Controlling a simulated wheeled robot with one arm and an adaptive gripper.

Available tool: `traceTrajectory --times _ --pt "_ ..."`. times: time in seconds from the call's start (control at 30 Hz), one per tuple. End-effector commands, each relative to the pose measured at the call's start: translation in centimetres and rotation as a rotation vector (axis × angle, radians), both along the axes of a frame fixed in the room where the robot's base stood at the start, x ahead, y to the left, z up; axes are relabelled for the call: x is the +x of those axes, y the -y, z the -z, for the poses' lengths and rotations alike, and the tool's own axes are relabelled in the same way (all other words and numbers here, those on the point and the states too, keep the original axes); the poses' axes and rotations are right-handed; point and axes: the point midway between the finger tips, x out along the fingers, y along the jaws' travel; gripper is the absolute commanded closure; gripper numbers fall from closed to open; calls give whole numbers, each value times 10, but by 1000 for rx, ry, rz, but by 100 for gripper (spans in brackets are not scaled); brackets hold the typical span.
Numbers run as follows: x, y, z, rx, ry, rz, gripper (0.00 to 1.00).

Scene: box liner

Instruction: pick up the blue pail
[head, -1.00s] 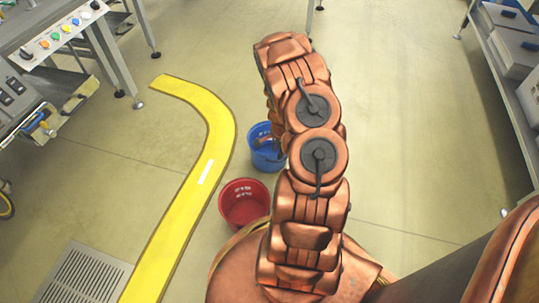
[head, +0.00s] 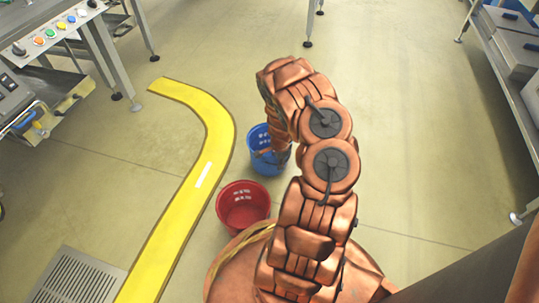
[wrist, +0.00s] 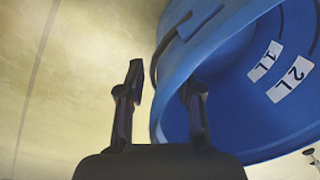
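The blue pail (head: 257,141) stands on the floor left of my arm in the head view, with its right side hidden behind my wrist. In the wrist view the blue pail (wrist: 238,92) fills the upper right, with its mouth, a dark wire handle and white "1L" and "2L" labels showing. My gripper (wrist: 162,80) is open. Its left finger is outside the pail against the floor, and its right finger overlaps the pail's mouth, with the rim between them. Contact with the wall cannot be told.
A red pail (head: 243,206) stands close by, nearer my base. A yellow floor strip (head: 207,150) curves along the left. A workbench (head: 75,40) is at upper left and a shelf (head: 522,85) with grey cases at right. The floor beyond the blue pail is clear.

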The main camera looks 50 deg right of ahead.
Motion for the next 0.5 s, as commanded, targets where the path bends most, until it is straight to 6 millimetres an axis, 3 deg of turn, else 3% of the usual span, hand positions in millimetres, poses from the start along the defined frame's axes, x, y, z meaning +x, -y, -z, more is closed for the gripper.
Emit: traceTrajectory --times 0.3,0.5 --pt "0 0 3 1 -1 0 66" --pt "0 0 3 1 -1 0 87"
